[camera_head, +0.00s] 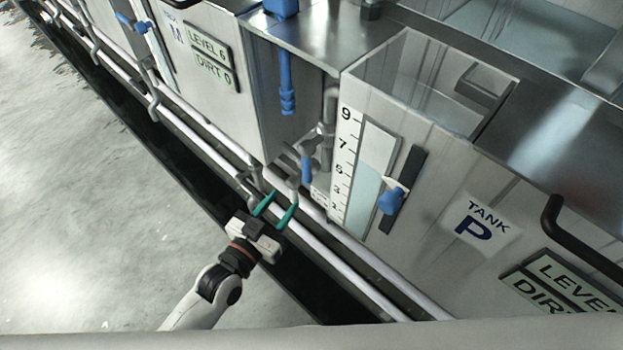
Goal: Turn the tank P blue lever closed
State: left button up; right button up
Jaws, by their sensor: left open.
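Tank P (430,215) is a grey metal tank at the right, marked with a white "TANK P" label (481,228). A blue lever (306,168) hangs roughly upright on the grey pipework beside the tank's left edge. A separate blue handle (391,200) sits on the dark slot next to the tank's level scale. My left gripper (284,202) comes up from below, its teal fingers apart and empty. In the picture its tips lie just below and left of the blue lever, apart from it. My right gripper is not in view.
White pipes (345,262) run diagonally along the tank fronts, close to my left gripper. A blue-handled tool (286,85) hangs in the gap left of tank P. Tank M (205,70) stands at upper left. A black handle (575,240) juts out at right. The grey floor (90,200) is clear.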

aim_at(307, 167)
pick_arm(q)
jog(key=r+x, duration=0.1)
jog(key=x, duration=1.1)
jog(key=shift+d+r+b, duration=0.25)
jog(key=shift+b, duration=0.2)
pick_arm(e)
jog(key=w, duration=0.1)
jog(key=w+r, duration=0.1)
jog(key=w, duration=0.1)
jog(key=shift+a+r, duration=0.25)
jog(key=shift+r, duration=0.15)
pick_arm(q)
jog(key=shift+s, duration=0.15)
grip_shut()
